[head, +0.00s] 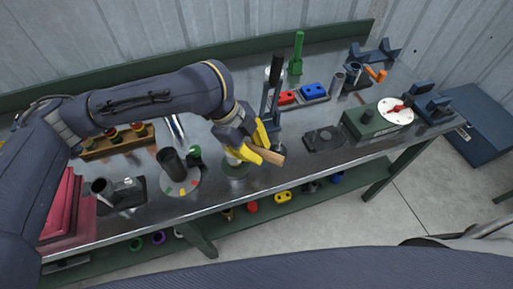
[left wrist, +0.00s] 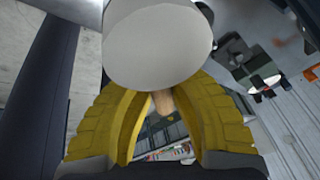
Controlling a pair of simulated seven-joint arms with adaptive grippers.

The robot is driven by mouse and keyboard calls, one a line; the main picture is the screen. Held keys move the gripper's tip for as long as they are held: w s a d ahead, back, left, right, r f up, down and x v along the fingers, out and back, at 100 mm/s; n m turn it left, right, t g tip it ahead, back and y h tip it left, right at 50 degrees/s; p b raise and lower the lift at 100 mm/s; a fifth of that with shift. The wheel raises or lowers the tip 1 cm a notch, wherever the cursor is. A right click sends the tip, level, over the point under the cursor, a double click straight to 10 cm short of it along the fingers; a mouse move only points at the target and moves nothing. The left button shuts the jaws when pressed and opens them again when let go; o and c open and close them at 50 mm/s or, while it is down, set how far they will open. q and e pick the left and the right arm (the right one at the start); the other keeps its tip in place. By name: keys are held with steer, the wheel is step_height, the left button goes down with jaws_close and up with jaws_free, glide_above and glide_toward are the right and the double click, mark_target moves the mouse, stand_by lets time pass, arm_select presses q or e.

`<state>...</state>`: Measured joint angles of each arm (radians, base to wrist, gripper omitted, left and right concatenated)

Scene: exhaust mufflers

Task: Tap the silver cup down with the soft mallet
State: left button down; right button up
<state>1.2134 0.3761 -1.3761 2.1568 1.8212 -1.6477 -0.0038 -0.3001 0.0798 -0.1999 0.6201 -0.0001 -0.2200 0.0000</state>
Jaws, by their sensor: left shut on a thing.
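My left gripper (head: 262,146), with yellow fingers, is shut on the soft mallet's wooden handle (head: 271,158) above the bench's front half. In the left wrist view the handle (left wrist: 163,102) shows between the fingers (left wrist: 163,125), and the mallet's pale round head (left wrist: 157,45) fills the top middle. A small silver round piece (head: 236,168) sits on the bench just below and left of the gripper, partly hidden by it; I cannot tell whether it is the silver cup. The mallet appears apart from the bench. My right gripper is not in view.
Left of the gripper stands a round plate with a dark cylinder (head: 172,164). A dark upright press (head: 271,100) stands close behind the gripper. To the right are a flat black block (head: 323,138) and a green box with a white dial (head: 396,111).

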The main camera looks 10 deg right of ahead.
arm_select(q)
steer(key=shift+r, duration=0.1)
steer(key=shift+r, duration=3.65)
step_height(320, 180, down, 8)
steer(key=shift+r, duration=0.25)
steer(key=shift+r, duration=3.75)
steer(key=shift+f, duration=0.15)
steer(key=shift+f, duration=0.2)
